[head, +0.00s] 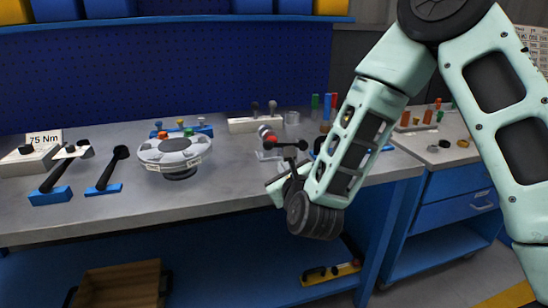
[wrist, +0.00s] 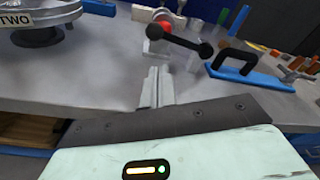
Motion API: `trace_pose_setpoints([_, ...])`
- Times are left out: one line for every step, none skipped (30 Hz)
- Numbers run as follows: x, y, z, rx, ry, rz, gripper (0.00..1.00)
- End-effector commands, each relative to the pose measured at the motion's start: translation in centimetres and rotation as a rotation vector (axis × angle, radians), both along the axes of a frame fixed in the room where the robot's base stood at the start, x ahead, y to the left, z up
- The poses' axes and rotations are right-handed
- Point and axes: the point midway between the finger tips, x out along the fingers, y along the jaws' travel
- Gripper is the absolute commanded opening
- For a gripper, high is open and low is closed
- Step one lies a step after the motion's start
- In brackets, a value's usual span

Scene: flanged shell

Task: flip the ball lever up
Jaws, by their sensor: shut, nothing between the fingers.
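The ball lever (head: 287,145) is a black bar with a ball at each end. It lies about level across the front of a small grey fixture with a red part (head: 271,139). In the wrist view the lever (wrist: 181,40) slants down to the right, beyond my fingertips. My gripper (head: 270,184) is shut and empty, low in front of the lever near the bench's front edge. In the wrist view my gripper (wrist: 158,72) points toward the fixture, apart from the lever. My arm hides part of the bench right of the lever in the head view.
A round flanged shell (head: 176,150) stands left on the grey bench (head: 225,190), with black-handled levers on blue bases (head: 105,178) farther left. A blue base with a black handle (wrist: 240,65) lies right of the lever. Bare bench lies between shell and gripper.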

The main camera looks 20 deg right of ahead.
Motion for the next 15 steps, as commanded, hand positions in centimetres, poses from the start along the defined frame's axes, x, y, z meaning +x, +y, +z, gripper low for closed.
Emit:
trace_pose_setpoints([0.2,0.0,0.0,0.0,0.0,-0.001,0.0])
trace_pose_setpoints([0.4,0.0,0.0,0.0,0.0,-0.001,0.0])
trace_pose_setpoints([0.7,-0.1,-0.1,0.0,0.0,-0.001,0.0])
trace_pose_setpoints([1.0,-0.1,-0.1,0.0,0.0,-0.001,0.0])
trace_pose_setpoints([1.4,-0.1,-0.1,0.0,0.0,-0.001,0.0])
trace_pose_setpoints([2.0,-0.1,-0.2,0.0,0.0,-0.001,0.0])
trace_pose_setpoints([2.5,-0.2,-0.3,0.0,-0.001,-0.002,0.0])
trace_pose_setpoints([3.1,-0.2,-0.4,0.001,0.0,-0.002,0.0])
trace_pose_setpoints([3.8,-0.3,-0.4,0.001,-0.001,-0.002,0.0])
trace_pose_setpoints([4.4,-0.3,-0.5,0.001,-0.001,-0.001,0.0])
trace_pose_setpoints([4.9,-0.3,-0.6,0.001,0.0,-0.001,0.0])
trace_pose_setpoints([5.6,-0.4,-0.7,0.0,0.0,-0.001,0.0])
trace_pose_setpoints([6.2,-0.4,-0.8,0.0,0.0,-0.001,0.0])
trace_pose_setpoints([6.7,-0.4,-0.8,0.0,0.0,-0.001,0.0])
trace_pose_setpoints([7.3,-0.4,-0.9,-0.001,-0.001,0.0,0.0])
